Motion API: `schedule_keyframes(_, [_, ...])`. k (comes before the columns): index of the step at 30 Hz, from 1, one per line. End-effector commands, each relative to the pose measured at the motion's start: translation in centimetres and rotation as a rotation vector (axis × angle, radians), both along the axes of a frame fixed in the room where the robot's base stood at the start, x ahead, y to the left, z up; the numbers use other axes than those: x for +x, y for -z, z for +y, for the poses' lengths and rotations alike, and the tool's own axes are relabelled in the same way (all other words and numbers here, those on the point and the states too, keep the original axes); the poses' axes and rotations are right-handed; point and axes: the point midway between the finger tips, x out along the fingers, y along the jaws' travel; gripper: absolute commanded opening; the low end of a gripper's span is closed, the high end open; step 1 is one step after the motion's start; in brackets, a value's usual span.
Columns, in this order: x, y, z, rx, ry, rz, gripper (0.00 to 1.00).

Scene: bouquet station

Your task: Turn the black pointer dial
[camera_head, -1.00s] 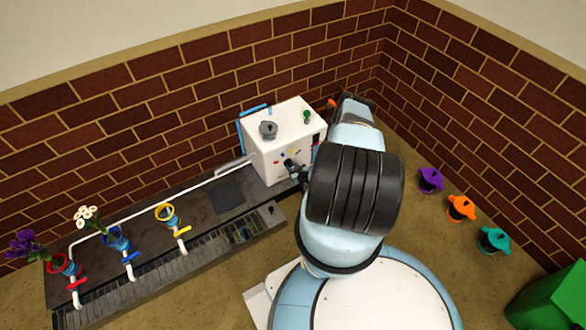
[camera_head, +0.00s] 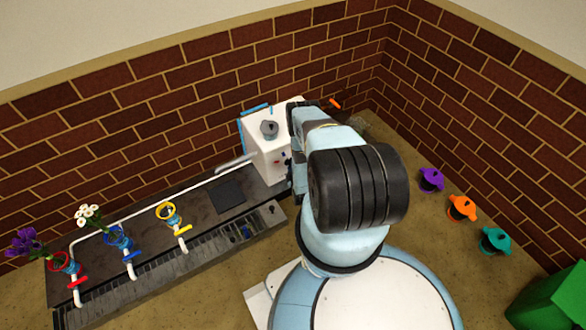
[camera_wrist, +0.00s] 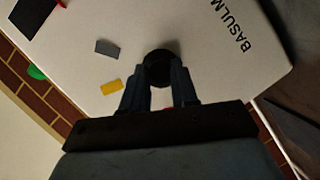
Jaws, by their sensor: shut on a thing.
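The black pointer dial (camera_wrist: 159,68) is a round dark knob on the front of the white box (camera_head: 262,157); the box face fills much of the wrist view (camera_wrist: 215,75). My gripper (camera_wrist: 159,84) is shut on the dial, with one finger on each side of it. Grey (camera_wrist: 107,47) and yellow (camera_wrist: 111,87) marks lie around the dial, and a bit of red shows between the fingers. The dial's pointer cannot be made out. In the head view my arm hides the gripper and the dial.
A grey knob (camera_head: 269,129) stands on top of the box. The dark bench (camera_head: 190,212) to the left carries a white pipe and red (camera_head: 61,262), blue (camera_head: 118,237) and yellow (camera_head: 168,213) ring holders. Purple (camera_head: 431,179), orange (camera_head: 462,207) and teal (camera_head: 495,240) items stand at right.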

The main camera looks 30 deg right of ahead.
Motion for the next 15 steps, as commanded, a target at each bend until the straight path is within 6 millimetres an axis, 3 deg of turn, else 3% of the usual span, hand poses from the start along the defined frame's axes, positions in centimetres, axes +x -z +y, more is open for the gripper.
schedule_keyframes(15, [-0.14, 0.44, 0.52, -0.256, -0.006, -0.004, 0.00])
